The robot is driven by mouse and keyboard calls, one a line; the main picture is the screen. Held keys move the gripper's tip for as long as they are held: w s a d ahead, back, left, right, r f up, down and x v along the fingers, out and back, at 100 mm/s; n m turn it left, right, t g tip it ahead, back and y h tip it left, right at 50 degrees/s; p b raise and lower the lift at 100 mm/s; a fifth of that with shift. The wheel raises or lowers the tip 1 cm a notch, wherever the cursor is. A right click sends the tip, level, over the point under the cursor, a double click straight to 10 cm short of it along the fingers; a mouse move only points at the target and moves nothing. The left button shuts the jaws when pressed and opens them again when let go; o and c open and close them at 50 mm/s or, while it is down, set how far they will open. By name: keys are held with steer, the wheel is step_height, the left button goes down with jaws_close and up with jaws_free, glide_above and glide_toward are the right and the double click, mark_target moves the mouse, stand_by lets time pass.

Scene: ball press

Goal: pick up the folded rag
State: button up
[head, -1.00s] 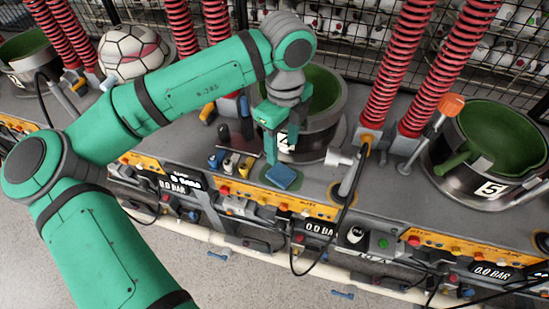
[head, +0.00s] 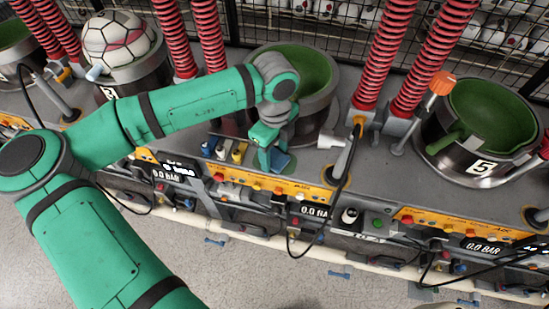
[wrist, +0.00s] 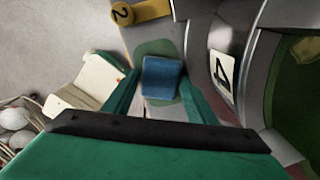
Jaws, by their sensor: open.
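The folded rag (wrist: 161,79) is a small blue pad in the wrist view. It lies on a green round spot (wrist: 155,48) on the grey bench. My gripper (wrist: 161,88) is open, with one green finger on each side of the rag in this view. I cannot tell whether the fingers touch it. In the head view my gripper (head: 271,153) points down at the bench near its front edge, low over the rag (head: 283,161), which it partly hides.
The dark pot numbered 4 (wrist: 222,80) stands close beside the rag. Orange control panels (head: 270,183) line the bench front.

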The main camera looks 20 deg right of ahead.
steer(key=c, duration=0.8)
